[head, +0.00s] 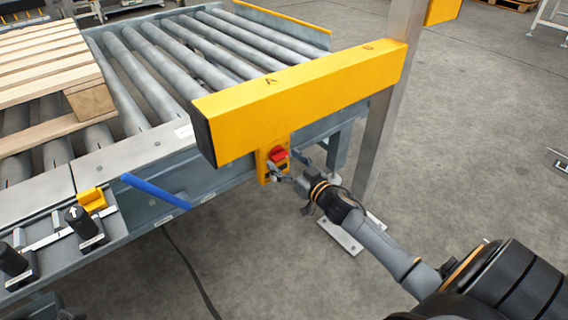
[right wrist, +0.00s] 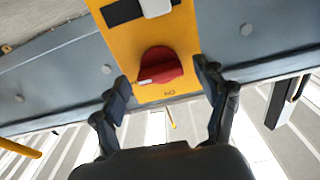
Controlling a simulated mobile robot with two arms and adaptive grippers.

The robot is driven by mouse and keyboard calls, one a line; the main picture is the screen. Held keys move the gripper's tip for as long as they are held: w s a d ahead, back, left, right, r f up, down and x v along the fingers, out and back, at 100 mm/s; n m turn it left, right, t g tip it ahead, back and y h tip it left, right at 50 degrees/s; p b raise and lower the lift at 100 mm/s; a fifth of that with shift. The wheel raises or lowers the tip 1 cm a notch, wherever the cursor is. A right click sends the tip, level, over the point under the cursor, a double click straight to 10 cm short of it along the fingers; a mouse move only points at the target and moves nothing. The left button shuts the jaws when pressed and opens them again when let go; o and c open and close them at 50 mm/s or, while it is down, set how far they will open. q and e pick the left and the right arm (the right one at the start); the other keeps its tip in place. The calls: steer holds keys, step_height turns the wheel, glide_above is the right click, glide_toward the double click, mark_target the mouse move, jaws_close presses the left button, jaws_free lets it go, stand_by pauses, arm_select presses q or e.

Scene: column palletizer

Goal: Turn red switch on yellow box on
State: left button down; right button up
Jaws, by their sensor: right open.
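The yellow box (head: 262,163) is mounted on the side of the conveyor frame, under a long yellow beam. The red switch (head: 278,154) is a rotary knob on its front. In the right wrist view the red switch (right wrist: 160,66) has a white mark at its left end, and lettering stands below it on the yellow box (right wrist: 182,28). My right gripper (head: 288,170) is open at the box. In the right wrist view its fingers (right wrist: 163,85) stand either side of the knob's lower part, with gaps visible. My left gripper is not in view.
The long yellow beam (head: 300,95) overhangs the switch, fixed to a grey post (head: 388,120) on the right. The roller conveyor (head: 160,70) carries a wooden pallet (head: 45,65) at left. A blue handle (head: 155,190) sticks out left of the box. Open floor lies to the right.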

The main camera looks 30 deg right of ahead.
steer(key=shift+w, duration=0.4)
steer(key=shift+c, duration=0.4)
steer(key=c, duration=1.1)
